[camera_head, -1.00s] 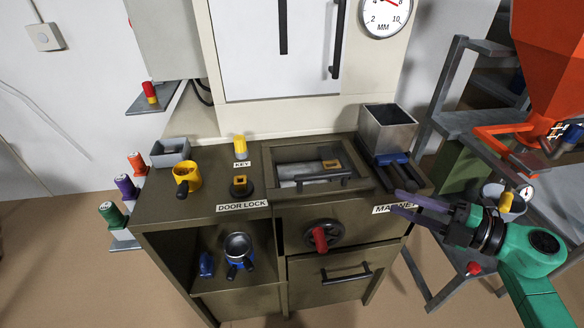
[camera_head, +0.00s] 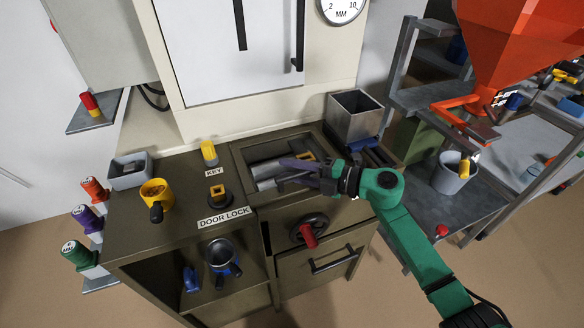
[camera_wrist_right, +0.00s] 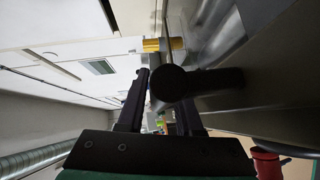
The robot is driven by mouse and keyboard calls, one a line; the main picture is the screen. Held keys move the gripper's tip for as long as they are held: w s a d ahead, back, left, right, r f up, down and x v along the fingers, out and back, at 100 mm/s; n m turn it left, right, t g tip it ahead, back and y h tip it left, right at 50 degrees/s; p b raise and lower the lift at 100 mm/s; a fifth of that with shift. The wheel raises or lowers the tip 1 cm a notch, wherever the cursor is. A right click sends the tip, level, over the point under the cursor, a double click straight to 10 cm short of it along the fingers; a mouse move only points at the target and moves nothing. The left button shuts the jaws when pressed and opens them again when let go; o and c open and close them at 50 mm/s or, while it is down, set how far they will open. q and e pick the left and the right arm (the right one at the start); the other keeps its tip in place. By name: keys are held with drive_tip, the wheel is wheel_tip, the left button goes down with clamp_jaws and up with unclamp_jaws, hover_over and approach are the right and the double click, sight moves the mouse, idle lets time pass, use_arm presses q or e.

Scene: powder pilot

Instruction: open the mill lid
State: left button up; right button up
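The mill lid (camera_head: 264,168) is a glazed panel set in the dark counter, and it looks closed. My right gripper (camera_head: 284,171) is over the lid at its dark bar handle, which it partly hides in the head view. In the right wrist view the handle (camera_wrist_right: 208,82) passes in front of the right fingertip, close to the two fingers. The fingers stand apart with a gap beside the handle; I see no firm grip. My left gripper is not in view.
A yellow key (camera_head: 209,152) and a lock block (camera_head: 217,194) stand left of the lid. A metal bin (camera_head: 355,116) stands behind on the right. A red-knobbed handwheel (camera_head: 309,235) is on the front below. An orange hopper (camera_head: 510,40) hangs at right.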

clamp_jaws()
idle(1.4)
